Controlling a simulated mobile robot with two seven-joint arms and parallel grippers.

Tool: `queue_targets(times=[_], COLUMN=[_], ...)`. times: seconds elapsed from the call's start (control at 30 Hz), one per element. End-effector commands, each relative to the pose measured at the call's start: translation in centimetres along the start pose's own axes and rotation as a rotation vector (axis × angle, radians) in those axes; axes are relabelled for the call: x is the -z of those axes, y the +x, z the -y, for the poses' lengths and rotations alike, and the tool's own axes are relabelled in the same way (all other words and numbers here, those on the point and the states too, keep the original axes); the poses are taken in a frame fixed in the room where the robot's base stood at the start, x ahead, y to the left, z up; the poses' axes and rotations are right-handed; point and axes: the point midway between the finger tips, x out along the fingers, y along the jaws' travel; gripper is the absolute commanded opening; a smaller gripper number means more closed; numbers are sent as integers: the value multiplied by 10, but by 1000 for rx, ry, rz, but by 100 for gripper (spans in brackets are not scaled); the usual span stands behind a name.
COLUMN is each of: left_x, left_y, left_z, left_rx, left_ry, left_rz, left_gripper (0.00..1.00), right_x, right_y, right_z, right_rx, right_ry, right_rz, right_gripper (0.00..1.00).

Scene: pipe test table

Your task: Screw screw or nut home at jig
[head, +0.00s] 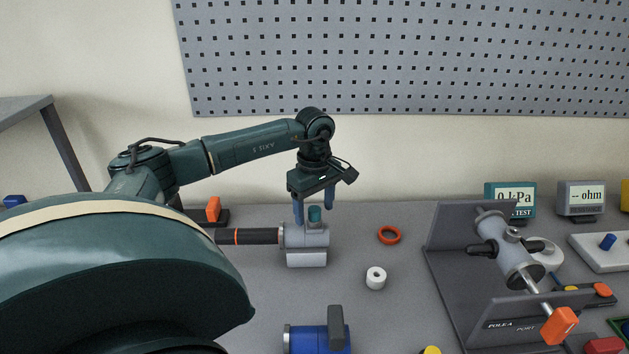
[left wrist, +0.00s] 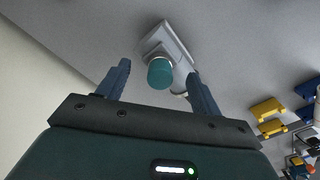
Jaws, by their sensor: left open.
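My left gripper (head: 313,212) is open and points down over a grey pipe fitting (head: 307,252). A teal cap-like piece (head: 315,214) stands on top of the fitting, between the two fingers. In the left wrist view the teal piece (left wrist: 160,73) shows between the spread fingers, with the grey fitting (left wrist: 176,42) behind it. I cannot tell whether a finger touches it. A dark grey jig (head: 445,270) stands at the right, holding a grey valve body (head: 513,257) with an orange-ended rod (head: 560,325). My right gripper is not in view.
A black pipe (head: 250,236) reaches the fitting's left side. An orange ring (head: 389,235), a white roll (head: 376,278) and a blue part (head: 318,339) lie nearby. A kPa tester (head: 510,198) and an ohm meter (head: 581,198) stand at the back right. A pegboard (head: 400,55) hangs behind.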

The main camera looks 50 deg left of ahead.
Motion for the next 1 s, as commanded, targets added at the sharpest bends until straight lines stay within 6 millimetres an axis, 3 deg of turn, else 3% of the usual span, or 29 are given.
queue_targets(times=[0.37,0.73,1.0], left_x=[0,0,0], left_y=[0,-1,0], left_z=[0,0,0], left_rx=[0,-1,-1], left_ry=[-67,-538,-607], left_rz=[0,0,0], left_gripper=[66,66,66], right_x=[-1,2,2], right_y=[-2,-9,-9], right_z=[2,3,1], right_rx=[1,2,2], right_ry=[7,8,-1], right_rz=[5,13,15], right_gripper=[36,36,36])
